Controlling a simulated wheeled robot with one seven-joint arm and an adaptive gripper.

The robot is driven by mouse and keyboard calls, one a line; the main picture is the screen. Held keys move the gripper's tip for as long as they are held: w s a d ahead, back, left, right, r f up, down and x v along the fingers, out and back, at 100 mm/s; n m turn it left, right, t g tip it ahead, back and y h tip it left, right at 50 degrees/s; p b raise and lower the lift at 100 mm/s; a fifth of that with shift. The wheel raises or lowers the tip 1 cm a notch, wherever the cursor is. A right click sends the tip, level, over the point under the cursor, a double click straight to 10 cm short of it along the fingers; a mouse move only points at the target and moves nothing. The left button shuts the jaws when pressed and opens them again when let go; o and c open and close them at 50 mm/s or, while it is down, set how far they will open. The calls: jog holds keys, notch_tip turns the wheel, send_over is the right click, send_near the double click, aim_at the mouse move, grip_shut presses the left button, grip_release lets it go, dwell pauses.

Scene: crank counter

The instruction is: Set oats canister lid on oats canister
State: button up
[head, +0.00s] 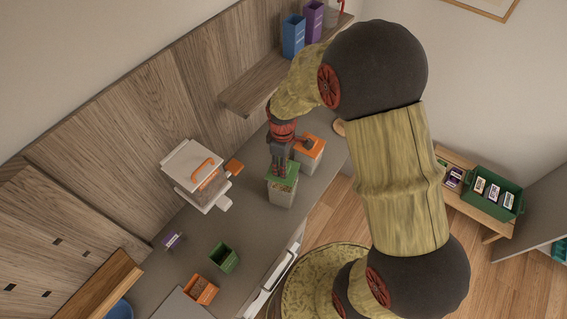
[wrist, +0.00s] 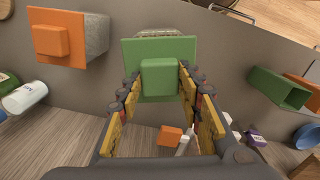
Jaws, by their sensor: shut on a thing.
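The green square lid (head: 290,171) has a block-shaped knob, and my gripper (head: 281,168) is shut on it from above. In the wrist view my gripper (wrist: 160,85) has its yellow-padded fingers on both sides of the knob of the green lid (wrist: 132,52). A clear-walled canister (head: 283,193) with tan contents stands directly under the lid. Only a strip of this canister (wrist: 160,32) shows past the lid's far edge in the wrist view. The lid looks level and lined up over the canister; I cannot tell whether it rests on the rim or hovers just above.
An orange-lidded canister (head: 309,151) stands close behind, also in the wrist view (wrist: 60,38). A white machine with an orange handle (head: 197,177) stands left. Green (head: 223,257) and orange (head: 201,290) open containers are nearer. A shelf (head: 262,82) overhangs the back. Counter (head: 245,215) around the canister is clear.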

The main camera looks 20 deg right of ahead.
jog(key=shift+w+d, duration=0.1)
jog(key=shift+d, duration=0.05)
jog(key=shift+f+b, duration=1.55)
jog(key=shift+f, duration=0.6)
jog(key=shift+f+b, duration=0.65)
jog(key=shift+f, duration=0.25)
jog(key=o, duration=1.2)
jog(key=shift+c, duration=0.2)
jog(key=shift+r, duration=0.1)
notch_tip(320, 180, up, 12)
jog(key=shift+f, duration=0.1)
